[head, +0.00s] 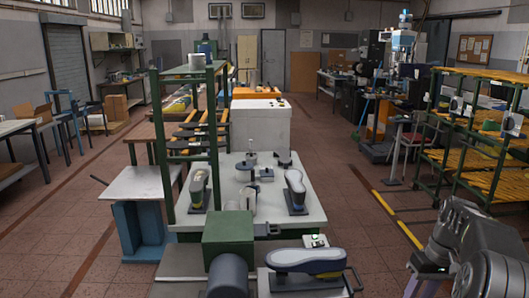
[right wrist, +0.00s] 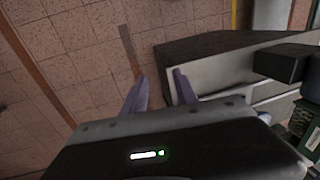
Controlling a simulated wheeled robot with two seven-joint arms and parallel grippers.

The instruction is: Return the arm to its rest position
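My right arm shows at the lower right of the head view, bent and out over the floor beside the work table. In the right wrist view its gripper (right wrist: 160,76) has two purple-grey fingers apart, with nothing between them. A grey box-like surface lies beyond the fingertips there. My left arm and gripper are not in the head view. Shoe lasts stand on the white table: one at the left (head: 198,187) and one at the right (head: 295,188). A larger grey-blue last or sole (head: 304,258) lies on the machine at the front.
A white-topped work table (head: 305,222) with a green frame (head: 215,140) stands in the middle. A green machine housing (head: 228,237) sits at its front. A rack with yellow shelves (head: 480,150) stands at the right. Tiled floor is free between table and rack.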

